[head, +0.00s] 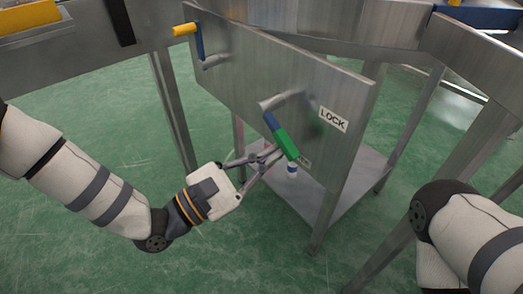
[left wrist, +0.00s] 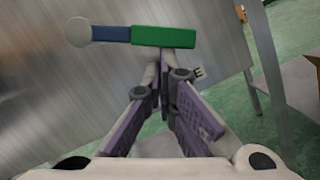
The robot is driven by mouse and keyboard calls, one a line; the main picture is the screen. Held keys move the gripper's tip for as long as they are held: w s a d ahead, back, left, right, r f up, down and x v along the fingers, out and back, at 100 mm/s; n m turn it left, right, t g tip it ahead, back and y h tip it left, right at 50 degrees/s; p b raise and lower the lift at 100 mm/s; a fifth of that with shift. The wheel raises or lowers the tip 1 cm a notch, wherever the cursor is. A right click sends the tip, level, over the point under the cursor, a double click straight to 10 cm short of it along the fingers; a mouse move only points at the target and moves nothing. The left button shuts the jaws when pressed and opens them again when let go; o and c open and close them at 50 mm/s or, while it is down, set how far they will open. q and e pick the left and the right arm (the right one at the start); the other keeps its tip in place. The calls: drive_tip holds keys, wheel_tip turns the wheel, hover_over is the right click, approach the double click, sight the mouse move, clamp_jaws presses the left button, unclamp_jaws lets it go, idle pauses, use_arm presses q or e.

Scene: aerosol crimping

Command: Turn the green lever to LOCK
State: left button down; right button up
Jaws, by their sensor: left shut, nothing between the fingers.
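The green lever (head: 284,142) is mounted on the steel panel by a blue arm and a metal pivot. It slants down and to the right in the head view, with its tip below the LOCK label (head: 333,119). In the left wrist view the green lever (left wrist: 163,37) lies across the picture, just beyond the fingertips. My left gripper (head: 272,156) is shut and empty, its fingertips close to the lever's left side; I cannot tell whether they touch. A second label (head: 304,162), partly hidden, sits near the lever's lower end. My right gripper is out of view.
The steel panel (head: 240,75) hangs from a metal bench frame. A lower shelf (head: 345,185) and table legs stand behind and right of the panel. Open green floor (head: 110,110) lies to the left.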

sight(286, 150)
use_arm(q)
drive_tip(key=n, duration=0.2)
drive_tip(key=s+d+r+n+t, duration=0.1)
drive_tip(key=r+n, duration=0.1)
drive_tip(key=n, duration=0.1)
drive_tip(key=shift+s+d+r+n+t+y, duration=0.1)
drive_tip(key=shift+s+d+n+t+y, duration=0.2)
drive_tip(key=shift+s+y, duration=0.1)
drive_tip(key=shift+s+r, duration=0.15)
drive_tip(key=shift+r, duration=0.15)
drive_tip(key=shift+d+r, duration=0.1)
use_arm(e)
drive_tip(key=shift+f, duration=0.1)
